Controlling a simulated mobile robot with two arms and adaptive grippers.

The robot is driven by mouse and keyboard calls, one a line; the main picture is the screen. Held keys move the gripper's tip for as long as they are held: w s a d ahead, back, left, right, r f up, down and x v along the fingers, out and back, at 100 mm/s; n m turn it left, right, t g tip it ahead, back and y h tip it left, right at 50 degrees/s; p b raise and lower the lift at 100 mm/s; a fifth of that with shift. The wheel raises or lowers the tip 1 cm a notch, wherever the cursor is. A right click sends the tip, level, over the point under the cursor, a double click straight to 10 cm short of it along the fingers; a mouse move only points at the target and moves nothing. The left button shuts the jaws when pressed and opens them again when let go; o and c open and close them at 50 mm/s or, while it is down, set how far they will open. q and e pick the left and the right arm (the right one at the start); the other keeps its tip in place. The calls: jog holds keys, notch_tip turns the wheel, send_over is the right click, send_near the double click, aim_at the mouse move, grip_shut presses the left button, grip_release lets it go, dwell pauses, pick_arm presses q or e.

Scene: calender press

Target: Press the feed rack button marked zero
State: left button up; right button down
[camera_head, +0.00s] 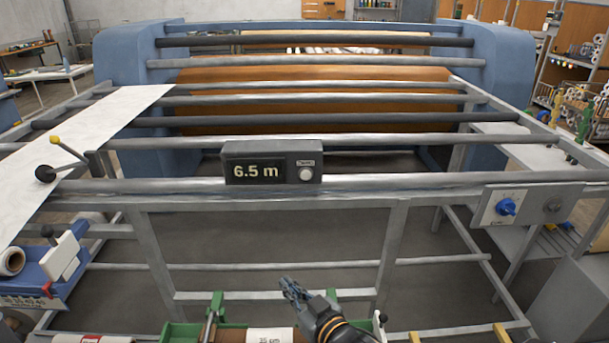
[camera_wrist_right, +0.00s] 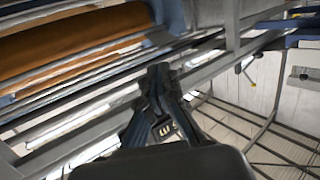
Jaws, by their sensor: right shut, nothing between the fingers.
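A dark display box (camera_head: 272,166) reading "6.5 m" is mounted on the front rail of the rack. A round white button (camera_head: 306,174) sits on its right side under a small label too small to read. My right gripper (camera_head: 286,284) is shut and empty, below the display and apart from the button in the head view. In the right wrist view its closed fingers (camera_wrist_right: 158,72) point ahead. Part of the display, with pale characters (camera_wrist_right: 164,129), shows between the finger linkages; the button cannot be made out there. My left gripper is not in view.
A panel with a blue knob (camera_head: 506,206) hangs on the rail at the right. A lever with a yellow ball (camera_head: 56,140) stands at the left, by a white sheet (camera_head: 120,108). A green-ended holder with a roll (camera_head: 270,335) lies at the bottom.

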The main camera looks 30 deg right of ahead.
aim_at(306, 175)
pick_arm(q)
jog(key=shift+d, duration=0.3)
pick_arm(e)
jog(key=d+r+t, duration=0.2)
jog(key=r+t, duration=0.2)
jog(key=r, duration=0.5)
jog(key=s+d+r+t, duration=0.1)
jog(key=d+r+t, duration=0.1)
jog(key=r+t, duration=0.3)
notch_tip(306, 175, up, 5)
jog(key=shift+s+d+f+h, duration=0.1)
jog(key=shift+s+d+h, duration=0.05)
jog(key=shift+d+h, duration=0.15)
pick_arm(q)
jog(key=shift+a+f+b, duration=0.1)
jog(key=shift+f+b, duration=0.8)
pick_arm(e)
jog(key=w+d, duration=0.4)
jog(key=w, duration=0.3)
jog(key=shift+w+d+m, duration=0.25)
jog(key=shift+w+m, duration=0.05)
jog(key=shift+w+d, duration=0.25)
jog(key=shift+w, duration=0.1)
